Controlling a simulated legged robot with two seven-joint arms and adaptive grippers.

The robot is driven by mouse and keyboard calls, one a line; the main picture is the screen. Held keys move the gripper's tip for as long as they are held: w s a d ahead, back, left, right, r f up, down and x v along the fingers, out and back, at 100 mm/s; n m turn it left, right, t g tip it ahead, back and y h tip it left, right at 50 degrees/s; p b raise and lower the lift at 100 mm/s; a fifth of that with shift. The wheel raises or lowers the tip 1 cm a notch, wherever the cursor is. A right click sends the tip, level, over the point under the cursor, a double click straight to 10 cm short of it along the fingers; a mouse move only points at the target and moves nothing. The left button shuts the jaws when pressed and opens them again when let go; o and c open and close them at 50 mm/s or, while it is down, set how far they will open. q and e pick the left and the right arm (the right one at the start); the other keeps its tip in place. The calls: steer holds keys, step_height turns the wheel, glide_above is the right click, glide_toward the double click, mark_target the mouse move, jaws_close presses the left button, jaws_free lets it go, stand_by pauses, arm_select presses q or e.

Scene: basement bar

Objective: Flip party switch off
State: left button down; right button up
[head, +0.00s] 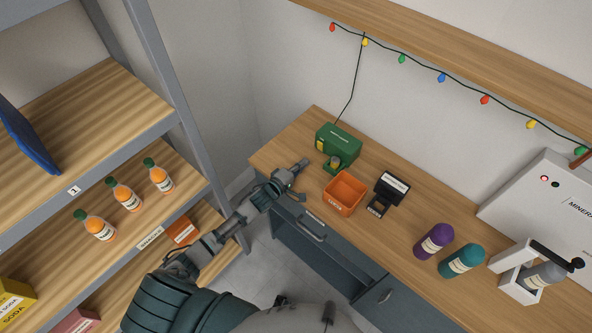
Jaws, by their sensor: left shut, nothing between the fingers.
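A green box (339,143) sits at the far left end of the wooden counter (400,232). A black cable runs from it up to the string of coloured lights (441,77). The box has a yellow patch and a rounded knob-like part at its front; which part is the switch, and its position, is too small to tell. My left gripper (302,166) is shut and empty, close to the counter's front left edge, left of and a little below the box, apart from it. My right gripper is not in view.
An orange bin (344,192) and a small black device (389,194) stand right of the box. Purple (433,241) and teal (461,261) bottles stand farther right, near a white machine (548,215). A shelf rack (190,120) with orange bottles (126,196) stands left.

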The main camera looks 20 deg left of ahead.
arm_select(q)
steer(key=v, duration=0.3)
steer(key=shift+f, duration=0.1)
steer(key=shift+s+a, duration=0.15)
steer(key=shift+s, duration=0.55)
